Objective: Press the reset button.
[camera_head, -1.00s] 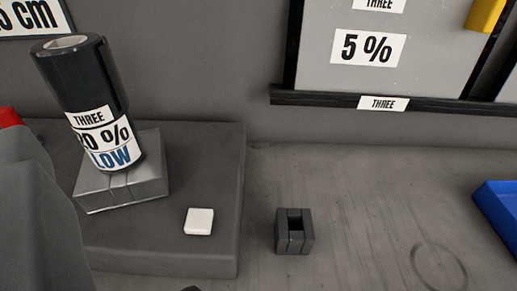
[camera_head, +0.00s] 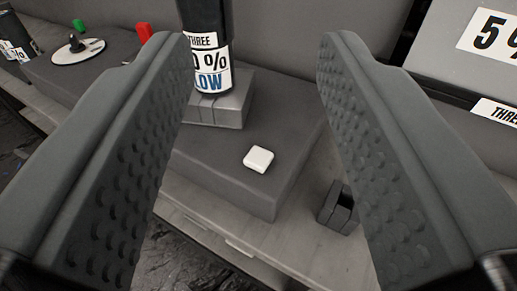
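A small white square button (camera_head: 258,158) with no visible label sits on top of a dark grey block (camera_head: 215,165). My gripper (camera_head: 258,45) is open and empty, with one textured grey finger on each side of the picture. The white button shows in the gap between the fingers, beyond and below the tips. Neither finger appears to touch it.
A black roll labelled LOW (camera_head: 207,50) stands on a silver base (camera_head: 225,103) behind the button. A small dark slotted block (camera_head: 338,207) stands right of the platform. Red (camera_head: 146,33) and green (camera_head: 79,25) pieces are at back left.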

